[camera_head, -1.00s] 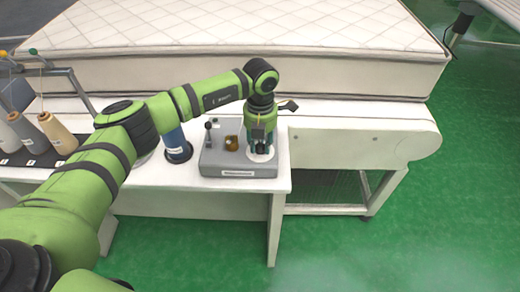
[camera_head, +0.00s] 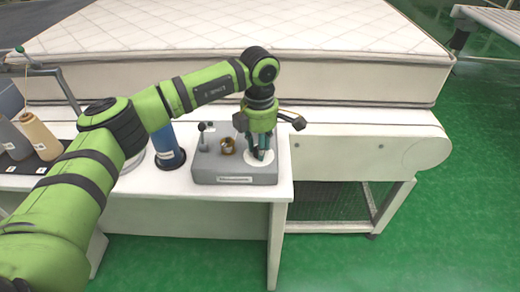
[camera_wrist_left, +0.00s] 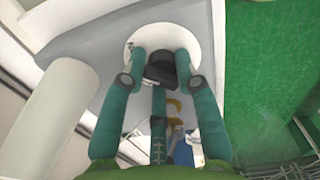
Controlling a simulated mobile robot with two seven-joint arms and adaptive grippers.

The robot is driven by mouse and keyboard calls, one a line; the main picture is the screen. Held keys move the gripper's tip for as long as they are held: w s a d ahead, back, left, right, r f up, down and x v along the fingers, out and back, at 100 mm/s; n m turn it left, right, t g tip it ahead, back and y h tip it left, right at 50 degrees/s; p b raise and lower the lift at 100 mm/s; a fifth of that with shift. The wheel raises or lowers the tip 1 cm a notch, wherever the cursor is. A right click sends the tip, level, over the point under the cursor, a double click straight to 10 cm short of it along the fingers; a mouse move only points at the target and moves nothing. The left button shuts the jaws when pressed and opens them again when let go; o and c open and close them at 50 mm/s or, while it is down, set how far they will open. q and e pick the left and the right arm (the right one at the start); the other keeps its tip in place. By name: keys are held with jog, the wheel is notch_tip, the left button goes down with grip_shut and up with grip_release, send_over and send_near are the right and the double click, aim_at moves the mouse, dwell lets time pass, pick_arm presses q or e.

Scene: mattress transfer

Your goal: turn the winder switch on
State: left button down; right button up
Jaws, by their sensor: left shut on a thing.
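The winder (camera_head: 234,178) is a grey box with a label on its front, at the right end of the white table. A black switch knob (camera_wrist_left: 160,68) stands on a white round plate (camera_wrist_left: 195,40) on its top. My left gripper (camera_head: 260,152) points down over this plate. In the left wrist view, the teal fingers of my left gripper (camera_wrist_left: 160,70) close around the knob. The fingers mostly hide the knob in the head view. I cannot read the switch's position. My right gripper is not in view.
A small post (camera_head: 203,138) and a brass part (camera_head: 227,146) stand on the winder, left of the gripper. A blue spool (camera_head: 167,147) and a tan thread cone (camera_head: 41,138) stand further left. A mattress (camera_head: 240,75) lies behind. Green floor (camera_head: 440,220) is clear at the right.

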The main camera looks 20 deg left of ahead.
pick_arm(q)
jog(key=shift+s+a+f+m, duration=0.1)
jog(key=shift+s+f+m, duration=0.2)
jog(key=shift+m, duration=0.2)
jog(key=c, duration=1)
grip_release()
jog(key=shift+a+r, duration=0.1)
jog(key=shift+r, duration=0.1)
jog(key=shift+w, duration=0.1)
jog(key=shift+r, duration=0.2)
notch_tip(320, 180, up, 12)
jog(key=shift+f, duration=0.2)
